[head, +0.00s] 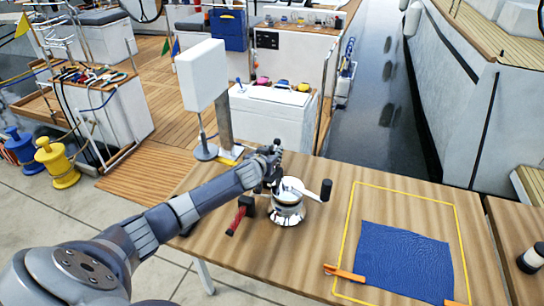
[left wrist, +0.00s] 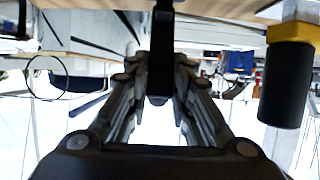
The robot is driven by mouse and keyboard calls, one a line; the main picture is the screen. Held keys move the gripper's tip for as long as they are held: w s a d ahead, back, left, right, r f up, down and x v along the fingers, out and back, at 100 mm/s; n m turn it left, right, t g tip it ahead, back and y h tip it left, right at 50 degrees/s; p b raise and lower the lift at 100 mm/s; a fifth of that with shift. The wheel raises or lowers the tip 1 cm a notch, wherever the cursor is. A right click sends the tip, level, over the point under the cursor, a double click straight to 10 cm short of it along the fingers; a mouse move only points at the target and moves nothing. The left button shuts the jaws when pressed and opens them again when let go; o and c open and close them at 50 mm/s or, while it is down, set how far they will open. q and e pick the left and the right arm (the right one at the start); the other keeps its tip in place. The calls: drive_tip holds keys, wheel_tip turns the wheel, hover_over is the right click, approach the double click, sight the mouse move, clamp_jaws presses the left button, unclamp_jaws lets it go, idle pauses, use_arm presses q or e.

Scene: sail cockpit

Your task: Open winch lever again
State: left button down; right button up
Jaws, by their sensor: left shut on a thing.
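A chrome winch (head: 287,212) stands on the wooden table, with a light-coloured handle arm across its top ending in a black grip (head: 326,189) to the right. My left gripper (head: 270,168) is at the winch's far left side. It is shut on a thin black lever, seen as a dark bar (left wrist: 160,50) between the fingers in the left wrist view. The gripper hides most of the lever in the head view, so its angle is unclear. My right gripper is not in view.
A white panel on a post (head: 202,75) stands behind my gripper.

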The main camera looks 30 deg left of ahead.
use_arm(q)
drive_tip(key=c, duration=1.4)
unclamp_jaws()
drive_tip(key=shift+w+a+r, duration=0.15)
drive_tip(key=shift+w+r, duration=0.15)
drive_tip(key=shift+r, duration=0.2)
drive_tip(key=shift+f, duration=0.3)
drive_tip(key=shift+v, duration=0.8)
drive_tip(key=v, duration=1)
drive_tip(key=shift+s, duration=0.2)
